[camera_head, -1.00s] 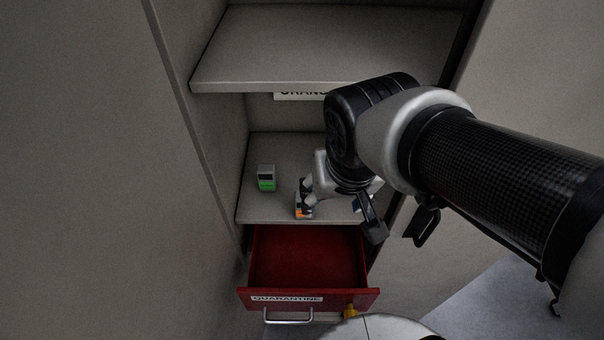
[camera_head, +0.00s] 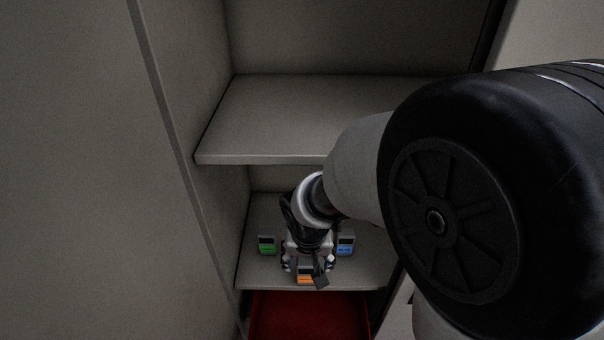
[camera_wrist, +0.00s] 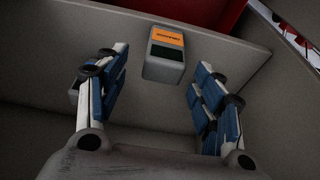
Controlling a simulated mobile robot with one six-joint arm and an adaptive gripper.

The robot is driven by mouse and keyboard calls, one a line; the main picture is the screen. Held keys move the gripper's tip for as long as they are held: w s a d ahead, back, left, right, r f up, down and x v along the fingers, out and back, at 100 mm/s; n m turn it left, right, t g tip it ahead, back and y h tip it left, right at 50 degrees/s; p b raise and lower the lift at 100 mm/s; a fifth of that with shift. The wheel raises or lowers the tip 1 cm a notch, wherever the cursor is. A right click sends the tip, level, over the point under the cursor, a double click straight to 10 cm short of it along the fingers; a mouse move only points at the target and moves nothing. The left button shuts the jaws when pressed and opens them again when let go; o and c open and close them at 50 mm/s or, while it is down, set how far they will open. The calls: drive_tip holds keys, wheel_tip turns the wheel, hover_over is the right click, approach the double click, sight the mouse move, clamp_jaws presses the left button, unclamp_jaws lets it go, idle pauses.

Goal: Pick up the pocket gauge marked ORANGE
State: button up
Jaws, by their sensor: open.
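The orange-marked pocket gauge (camera_head: 305,276) stands near the front edge of the lower shelf. In the wrist view this small grey gauge with an orange label and dark screen (camera_wrist: 164,54) is ahead of the fingertips, between their lines. My gripper (camera_head: 308,262) is open, with its blue-padded fingers apart; it also shows in the wrist view (camera_wrist: 152,82). It is empty, and the gauge looks clear of both fingers. A green-marked gauge (camera_head: 267,244) stands to the left and a blue-marked gauge (camera_head: 345,243) to the right, both farther back.
An upper shelf (camera_head: 300,115) overhangs the lower shelf (camera_head: 262,276). The cabinet's left wall (camera_head: 212,215) is close to the green gauge. A red drawer (camera_head: 310,315) is open below the shelf's front edge.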

drive_tip(key=b+x, duration=0.1)
drive_tip(key=x, duration=0.5)
drive_tip(key=shift+a+f+b, duration=0.2)
drive_tip(key=shift+f+b, duration=0.15)
drive_tip(key=shift+b, duration=0.05)
drive_tip(key=shift+c, duration=0.4)
drive_tip(key=c, duration=1.2)
